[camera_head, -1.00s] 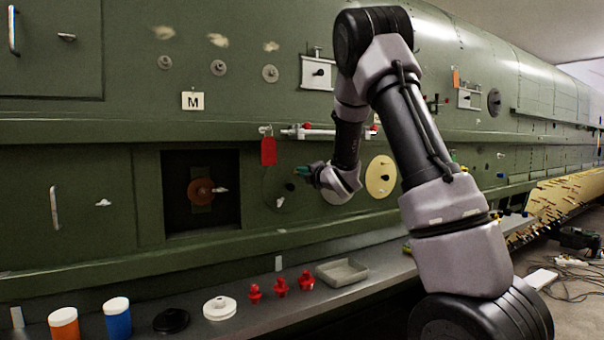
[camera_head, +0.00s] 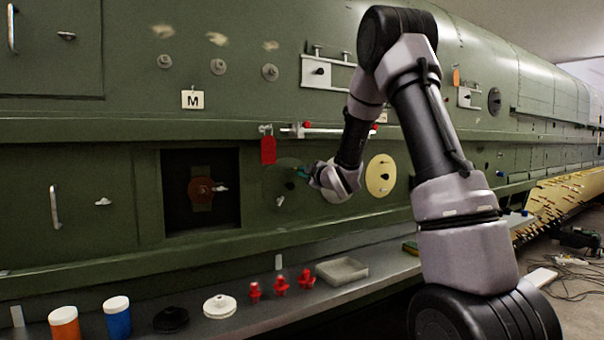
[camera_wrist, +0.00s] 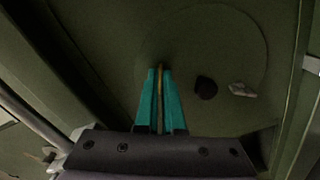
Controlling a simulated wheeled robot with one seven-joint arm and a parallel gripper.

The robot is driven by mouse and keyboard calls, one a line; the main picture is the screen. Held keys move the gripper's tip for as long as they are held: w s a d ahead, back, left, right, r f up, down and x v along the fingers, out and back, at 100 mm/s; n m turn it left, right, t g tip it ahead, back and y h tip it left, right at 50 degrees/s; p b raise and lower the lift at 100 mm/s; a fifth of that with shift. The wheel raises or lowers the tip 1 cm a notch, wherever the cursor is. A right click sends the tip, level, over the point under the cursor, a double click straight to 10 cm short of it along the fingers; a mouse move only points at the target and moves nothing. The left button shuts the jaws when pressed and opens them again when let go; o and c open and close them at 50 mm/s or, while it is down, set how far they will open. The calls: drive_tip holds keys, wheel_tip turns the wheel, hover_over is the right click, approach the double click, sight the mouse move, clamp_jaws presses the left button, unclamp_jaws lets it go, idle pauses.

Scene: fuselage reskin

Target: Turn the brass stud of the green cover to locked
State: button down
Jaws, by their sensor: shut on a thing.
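The green cover (camera_head: 272,186) is a round disc set flush in the green fuselage side, right of the dark square opening. A black knob (camera_head: 289,186) sits near its middle and a pale fitting (camera_head: 280,201) near its lower left. In the wrist view the cover (camera_wrist: 225,45) shows as a faint circle, with the black knob (camera_wrist: 206,87) and pale fitting (camera_wrist: 242,90) right of my fingers. My gripper (camera_head: 303,173) is at the cover's upper right. Its teal fingers (camera_wrist: 160,98) are shut on a thin brass-coloured piece (camera_wrist: 160,82), apparently the brass stud. The fingers hide most of it.
A red tag (camera_head: 268,150) hangs above the cover. A yellow round cover (camera_head: 381,175) is to the right, and a pale disc is partly behind my wrist. The ledge below holds red fittings (camera_head: 281,283), a grey tray (camera_head: 342,270), a white disc (camera_head: 220,306) and two jars.

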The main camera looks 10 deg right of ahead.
drive_tip(key=shift+m, duration=0.5)
drive_tip(key=c, duration=1)
unclamp_jaws()
drive_tip(key=v, duration=1.1)
drive_tip(key=shift+w+r, duration=0.1)
